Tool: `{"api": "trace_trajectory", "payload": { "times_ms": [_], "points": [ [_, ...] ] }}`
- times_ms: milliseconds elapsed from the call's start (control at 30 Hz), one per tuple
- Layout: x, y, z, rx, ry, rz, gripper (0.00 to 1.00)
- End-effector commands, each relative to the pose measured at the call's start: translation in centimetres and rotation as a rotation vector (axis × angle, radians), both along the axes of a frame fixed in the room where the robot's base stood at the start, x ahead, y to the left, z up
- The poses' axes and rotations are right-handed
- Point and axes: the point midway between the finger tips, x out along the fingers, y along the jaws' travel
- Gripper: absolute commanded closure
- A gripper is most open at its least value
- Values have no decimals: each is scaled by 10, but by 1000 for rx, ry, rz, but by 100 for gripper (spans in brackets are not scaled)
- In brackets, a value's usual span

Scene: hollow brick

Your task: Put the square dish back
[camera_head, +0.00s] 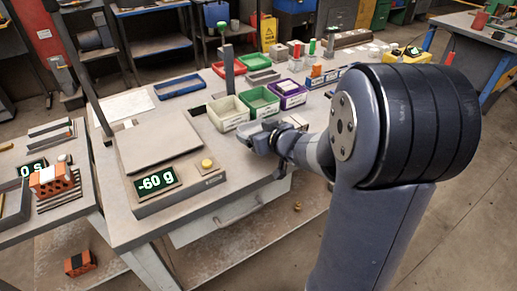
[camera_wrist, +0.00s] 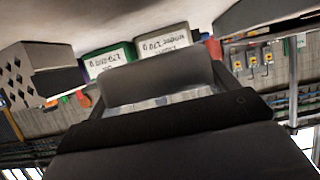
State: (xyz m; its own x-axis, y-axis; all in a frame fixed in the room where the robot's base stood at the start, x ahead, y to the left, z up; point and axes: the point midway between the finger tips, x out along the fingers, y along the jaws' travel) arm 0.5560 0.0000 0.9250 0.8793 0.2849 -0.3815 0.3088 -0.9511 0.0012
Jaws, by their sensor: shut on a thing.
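My gripper (camera_head: 268,135) is at the front of the bench, right of the scale and in front of the bins. It is shut on a pale grey piece (camera_head: 248,132), which looks like the square dish, partly hidden by the fingers. The dish is held near bench height; I cannot tell whether it touches the bench. The scale's flat square plate (camera_head: 160,147) is bare, and its display (camera_head: 156,182) reads -60 g. In the wrist view, the dark gripper body fills the lower middle, and the dish is hard to make out.
Cream (camera_head: 227,113), green (camera_head: 259,102) and purple (camera_head: 289,94) bins stand behind my gripper. A grey post (camera_head: 229,72) rises behind them. A blue tray (camera_head: 180,86) lies behind the scale. Bricks (camera_head: 54,180) sit on the left table. A yellow button (camera_head: 207,164) is on the scale.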

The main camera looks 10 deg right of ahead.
Motion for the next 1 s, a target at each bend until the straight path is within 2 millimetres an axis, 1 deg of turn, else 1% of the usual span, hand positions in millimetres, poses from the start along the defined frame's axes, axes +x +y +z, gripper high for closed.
{"api": "trace_trajectory", "payload": {
  "times_ms": [33, 100, 233, 333, 567, 700, 733, 933, 1000],
  "points": [
    [0, 0, -12, 2, 4, 0, 41],
    [0, 0, -25, 1, 4, -1, 41],
    [0, 0, -43, 2, 3, 0, 41],
    [0, 0, -46, 0, 1, 0, 41],
    [0, 0, -45, 0, 0, 0, 41],
    [0, 0, -49, 1, 1, 0, 41],
    [0, 0, -48, 1, 1, 0, 17],
    [0, 0, -48, 0, 1, 0, 1],
    [0, 0, -48, 0, 1, 0, 0]
  ]
}}
